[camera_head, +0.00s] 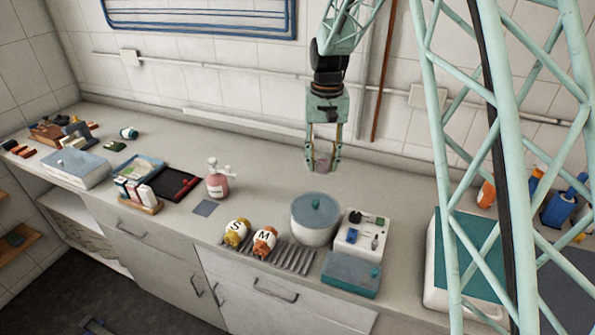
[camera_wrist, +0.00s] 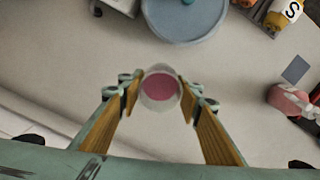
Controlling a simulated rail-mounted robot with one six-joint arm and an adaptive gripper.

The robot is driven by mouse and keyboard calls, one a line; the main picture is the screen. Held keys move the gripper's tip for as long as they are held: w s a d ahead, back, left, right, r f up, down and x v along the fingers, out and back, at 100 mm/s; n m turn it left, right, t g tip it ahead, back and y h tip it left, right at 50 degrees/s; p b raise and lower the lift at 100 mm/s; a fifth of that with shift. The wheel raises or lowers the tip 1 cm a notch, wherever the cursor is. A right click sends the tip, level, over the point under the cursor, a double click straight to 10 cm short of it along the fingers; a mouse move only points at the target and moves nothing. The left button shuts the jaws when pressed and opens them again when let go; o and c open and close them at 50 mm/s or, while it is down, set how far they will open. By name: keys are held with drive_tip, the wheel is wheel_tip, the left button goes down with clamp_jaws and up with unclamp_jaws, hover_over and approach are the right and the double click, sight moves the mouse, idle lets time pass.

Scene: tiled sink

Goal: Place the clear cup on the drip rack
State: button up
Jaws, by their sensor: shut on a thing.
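The clear cup (camera_wrist: 161,88) sits between the fingers of my gripper (camera_wrist: 158,80) in the wrist view, with pink at its bottom. In the head view my gripper (camera_head: 322,160) points down and is shut on the cup (camera_head: 322,164), apparently above the rear of the counter. A grey slatted rack (camera_head: 292,258), which looks like the drip rack, lies near the counter's front edge, in front of and to the left of my gripper. A yellow jar marked S (camera_head: 236,232) and an orange jar marked M (camera_head: 265,241) lie at its left part.
A white pot with a blue-grey lid (camera_head: 315,216) stands between my gripper and the rack's right end. A pink pump bottle (camera_head: 217,182) stands left. A switch box (camera_head: 361,236) and blue-grey box (camera_head: 350,275) are right.

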drive_tip(key=d+r+m+b, duration=0.1)
drive_tip(key=d+m+b, duration=0.1)
drive_tip(key=d, duration=1.3)
drive_tip(key=shift+w+d+r+m, duration=0.35)
drive_tip(key=shift+r+m, duration=0.05)
drive_tip(key=shift+m, duration=0.4)
drive_tip(key=shift+d, duration=0.1)
